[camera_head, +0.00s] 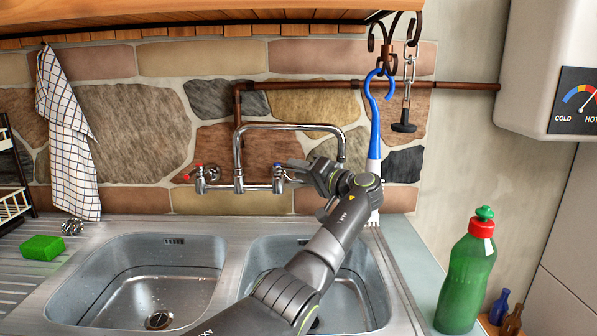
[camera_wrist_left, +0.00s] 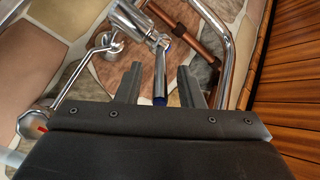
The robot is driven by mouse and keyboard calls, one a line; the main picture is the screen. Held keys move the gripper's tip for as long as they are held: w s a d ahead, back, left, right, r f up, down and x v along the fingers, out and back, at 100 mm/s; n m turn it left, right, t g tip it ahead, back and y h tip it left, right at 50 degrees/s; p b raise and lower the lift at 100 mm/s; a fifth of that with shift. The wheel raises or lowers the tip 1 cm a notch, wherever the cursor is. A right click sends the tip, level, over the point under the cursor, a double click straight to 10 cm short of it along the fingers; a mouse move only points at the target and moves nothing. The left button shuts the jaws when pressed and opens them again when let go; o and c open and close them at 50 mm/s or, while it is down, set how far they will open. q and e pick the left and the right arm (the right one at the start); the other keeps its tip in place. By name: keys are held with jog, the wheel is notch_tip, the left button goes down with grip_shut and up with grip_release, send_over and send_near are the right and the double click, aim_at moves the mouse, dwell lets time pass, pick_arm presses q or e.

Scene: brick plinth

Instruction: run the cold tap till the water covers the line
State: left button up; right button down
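The mixer tap (camera_head: 238,160) stands on the stone wall behind the sink, with a red-marked handle on the left and a blue-marked cold handle (camera_head: 278,178) on the right. My left gripper (camera_head: 300,172) is at the cold handle. In the left wrist view, the blue-tipped cold lever (camera_wrist_left: 160,78) lies between the two fingers (camera_wrist_left: 160,85), which are open with gaps either side. The right basin (camera_head: 372,285) is partly hidden by my left arm. My right gripper is not in view.
The left basin (camera_head: 85,290) looks empty. A blue-handled brush (camera_head: 374,130) hangs from a hook right of the tap. A green bottle (camera_head: 467,275) stands on the right counter; a green sponge (camera_head: 42,247) lies on the drainer. A checked towel (camera_head: 72,150) hangs at left.

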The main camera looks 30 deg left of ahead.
pick_arm(q)
jog(key=b+v, duration=0.1)
jog(key=v, duration=1.5)
jog(key=shift+d, duration=0.35)
jog(key=shift+s, duration=0.15)
